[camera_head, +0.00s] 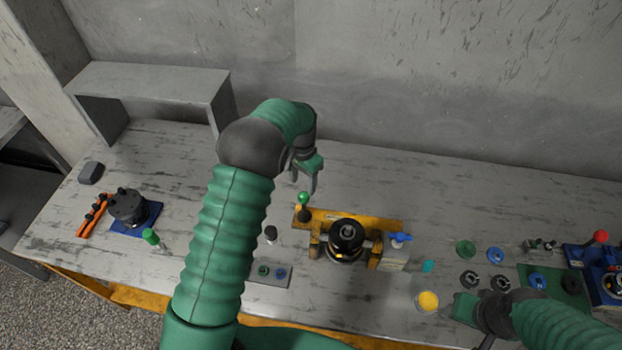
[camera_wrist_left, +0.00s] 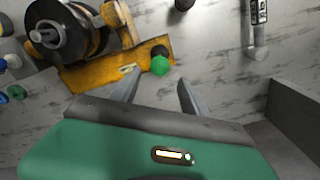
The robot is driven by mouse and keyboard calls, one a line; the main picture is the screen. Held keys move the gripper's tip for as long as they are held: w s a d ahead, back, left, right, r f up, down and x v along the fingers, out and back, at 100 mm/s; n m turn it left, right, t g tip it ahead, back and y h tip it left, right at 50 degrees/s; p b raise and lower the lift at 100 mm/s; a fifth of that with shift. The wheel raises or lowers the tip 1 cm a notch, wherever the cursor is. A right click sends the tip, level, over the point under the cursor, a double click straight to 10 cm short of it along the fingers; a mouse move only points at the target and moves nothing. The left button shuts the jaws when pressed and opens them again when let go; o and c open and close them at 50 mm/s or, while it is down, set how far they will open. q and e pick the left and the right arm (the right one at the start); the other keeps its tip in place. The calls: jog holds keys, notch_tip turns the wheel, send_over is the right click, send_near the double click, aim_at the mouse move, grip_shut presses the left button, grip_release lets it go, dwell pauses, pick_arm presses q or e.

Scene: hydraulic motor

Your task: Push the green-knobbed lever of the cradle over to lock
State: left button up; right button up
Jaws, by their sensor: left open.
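The yellow cradle (camera_head: 375,222) stands mid-table and holds a black motor (camera_head: 346,236). Its lever's green knob (camera_head: 303,197) rises at the cradle's left end on a dark base. In the left wrist view the green knob (camera_wrist_left: 160,66) shows just beyond and between the fingertips, with the yellow cradle (camera_wrist_left: 90,73) to its left. My left gripper (camera_head: 304,182) is open and empty, just above and behind the knob; I cannot tell whether it touches. My right gripper (camera_head: 472,322) is at the lower right, its fingers mostly hidden.
A grey shelf (camera_head: 150,75) stands at the back left. A black part on a blue base (camera_head: 128,208) and a green-capped bottle (camera_head: 151,237) are left of my arm. Discs (camera_head: 466,249) and a red-knobbed blue device (camera_head: 600,238) lie right. The table behind the cradle is clear.

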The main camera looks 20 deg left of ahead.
aim_at(303, 193)
pick_arm(q)
jog(key=shift+f+b, duration=0.35)
jog(key=shift+f, duration=0.3)
notch_tip(303, 193, down, 7)
jog(key=b, duration=0.4)
jog(key=shift+f+b, duration=0.2)
jog(key=shift+b, duration=0.1)
